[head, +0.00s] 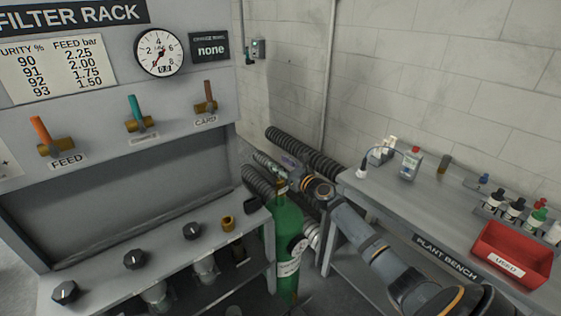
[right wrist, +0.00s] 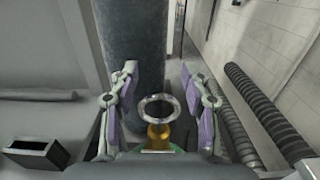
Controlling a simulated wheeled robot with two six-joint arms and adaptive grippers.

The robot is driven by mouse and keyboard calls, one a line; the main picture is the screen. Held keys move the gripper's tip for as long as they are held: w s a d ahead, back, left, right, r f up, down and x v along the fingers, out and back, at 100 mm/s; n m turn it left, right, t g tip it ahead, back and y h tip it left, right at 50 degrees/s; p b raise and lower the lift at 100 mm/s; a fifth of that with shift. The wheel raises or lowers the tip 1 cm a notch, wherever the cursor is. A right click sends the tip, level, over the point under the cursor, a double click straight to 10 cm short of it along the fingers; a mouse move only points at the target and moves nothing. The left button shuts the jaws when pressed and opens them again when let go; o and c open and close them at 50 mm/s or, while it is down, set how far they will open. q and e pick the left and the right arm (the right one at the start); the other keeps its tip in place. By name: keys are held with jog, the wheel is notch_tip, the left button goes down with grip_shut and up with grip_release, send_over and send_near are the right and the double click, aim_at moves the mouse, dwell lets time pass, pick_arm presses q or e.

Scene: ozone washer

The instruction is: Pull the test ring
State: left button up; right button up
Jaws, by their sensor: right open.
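The test ring (right wrist: 158,108), a grey metal ring, stands up on a brass fitting (right wrist: 158,135) in the right wrist view. My right gripper (right wrist: 158,82) is open, with one purple-padded finger on each side of the ring and a visible gap to both. In the head view my right gripper (head: 266,164) is above the top of the green gas cylinder (head: 288,225), between the rack and the bench. There the ring cannot be made out clearly. My left gripper is not in view.
The filter rack's control shelf (head: 170,262) with black knobs is left of the cylinder. The plant bench (head: 400,210), with a red bin (head: 512,256) and bottles, is on the right. Ribbed hoses (head: 305,152) run behind the gripper. The black box (right wrist: 35,155) lies left in the wrist view.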

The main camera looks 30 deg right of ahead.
aim_at(281, 167)
notch_tip(281, 167, up, 10)
dwell(0.5)
dwell(0.4)
